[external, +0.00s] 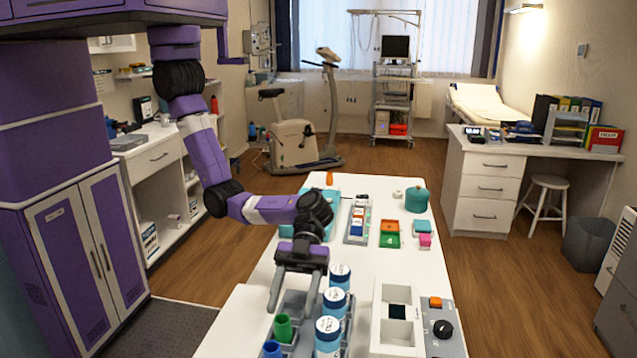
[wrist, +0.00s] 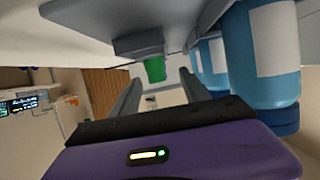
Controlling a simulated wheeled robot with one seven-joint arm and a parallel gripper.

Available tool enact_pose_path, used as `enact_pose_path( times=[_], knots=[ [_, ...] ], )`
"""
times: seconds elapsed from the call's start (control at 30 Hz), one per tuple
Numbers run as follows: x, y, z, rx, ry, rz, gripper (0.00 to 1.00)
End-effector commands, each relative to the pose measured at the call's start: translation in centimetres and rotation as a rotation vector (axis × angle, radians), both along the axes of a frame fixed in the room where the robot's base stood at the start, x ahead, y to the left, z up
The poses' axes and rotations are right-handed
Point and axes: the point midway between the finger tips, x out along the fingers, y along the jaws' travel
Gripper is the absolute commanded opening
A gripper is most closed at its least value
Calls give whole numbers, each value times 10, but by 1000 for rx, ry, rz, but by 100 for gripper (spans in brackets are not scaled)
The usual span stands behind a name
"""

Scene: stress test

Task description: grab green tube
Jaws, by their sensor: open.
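The green tube (external: 283,329) stands in a grey rack (external: 294,301) at the front of the white table. It also shows in the wrist view (wrist: 155,69), past my fingertips and between the two fingers in the picture. My gripper (external: 290,312) is open and empty, fingers pointing down, close to the tube. In the wrist view, my gripper (wrist: 158,82) has its fingers apart on either side of the tube's line. I cannot tell the exact gap between fingertips and tube. The tube's lower part is hidden in the rack.
A blue tube (external: 272,349) stands just in front of the green one. Several blue and white labelled bottles (external: 328,334) stand close on the right, also near the right finger in the wrist view (wrist: 262,55). A white tray (external: 377,325) and a control box (external: 443,345) lie farther right.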

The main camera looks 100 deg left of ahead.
Motion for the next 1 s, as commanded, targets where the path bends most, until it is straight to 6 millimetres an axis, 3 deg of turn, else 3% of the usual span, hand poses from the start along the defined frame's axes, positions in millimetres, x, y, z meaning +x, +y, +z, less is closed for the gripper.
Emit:
enact_pose_path(
  times=[0.3,0.63,0.9,1.0],
  knots=[
    [-7,-39,-14,1,2,0,54],
    [-7,-45,-18,1,0,2,54],
    [-7,-45,-18,1,1,3,3],
    [-7,-45,-18,1,0,2,0]
  ],
)
